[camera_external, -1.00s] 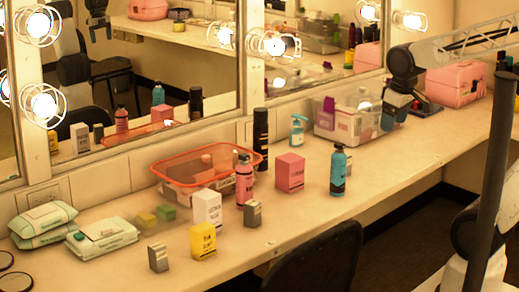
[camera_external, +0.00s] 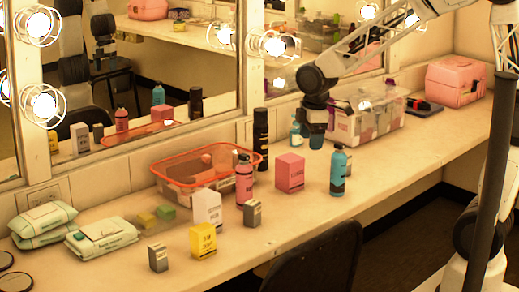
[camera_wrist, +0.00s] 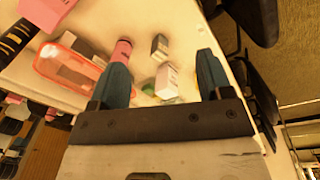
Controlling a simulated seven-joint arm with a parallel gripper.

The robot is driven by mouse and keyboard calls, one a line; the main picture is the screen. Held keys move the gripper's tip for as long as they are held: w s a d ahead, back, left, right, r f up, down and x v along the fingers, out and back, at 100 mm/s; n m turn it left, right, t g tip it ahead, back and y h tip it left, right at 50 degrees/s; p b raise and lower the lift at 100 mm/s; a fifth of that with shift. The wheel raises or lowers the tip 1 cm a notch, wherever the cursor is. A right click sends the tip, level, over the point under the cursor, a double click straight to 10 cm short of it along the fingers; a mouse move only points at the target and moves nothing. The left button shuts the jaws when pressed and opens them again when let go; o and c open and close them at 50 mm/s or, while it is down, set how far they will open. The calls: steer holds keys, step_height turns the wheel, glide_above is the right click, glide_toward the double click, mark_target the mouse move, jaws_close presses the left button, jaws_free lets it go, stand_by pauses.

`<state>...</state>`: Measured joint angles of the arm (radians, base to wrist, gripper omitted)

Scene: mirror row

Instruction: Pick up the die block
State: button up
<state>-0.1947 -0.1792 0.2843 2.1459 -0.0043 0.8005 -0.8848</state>
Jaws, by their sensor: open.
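No block with clear die pips shows, so I cannot tell which thing is the die block. Candidates are a pink box (camera_external: 290,172) mid-counter, small grey boxes (camera_external: 158,258), (camera_external: 253,213), and blurred green (camera_external: 165,212) and yellow (camera_external: 146,219) blocks at left. My gripper (camera_external: 316,143) is open, pointing down above the counter behind the pink box. In the wrist view its teal fingers (camera_wrist: 162,70) are apart with nothing held. Beyond them show a grey box (camera_wrist: 160,45), a white box (camera_wrist: 167,82) and a green thing (camera_wrist: 148,90).
An orange-rimmed bin (camera_external: 158,178), pink bottle (camera_external: 244,181), black can (camera_external: 261,140), blue bottle (camera_external: 338,172), white box (camera_external: 207,209) and yellow box (camera_external: 203,240) crowd the counter. A clear bin (camera_external: 368,128) stands right of my gripper. Mirrors line the back. The right-hand counter front is clear.

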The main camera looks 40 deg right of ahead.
steer(key=w+a+f+n, duration=0.5)
steer(key=w+a+f, duration=0.2)
steer(key=f, duration=0.1)
steer(key=n+g, duration=0.1)
steer(key=n, duration=0.2)
glide_above(252, 200)
step_height(252, 200, down, 7)
steer(key=shift+s+d, duration=0.1)
steer(key=shift+f, duration=1.3)
steer(key=shift+f, duration=2.55)
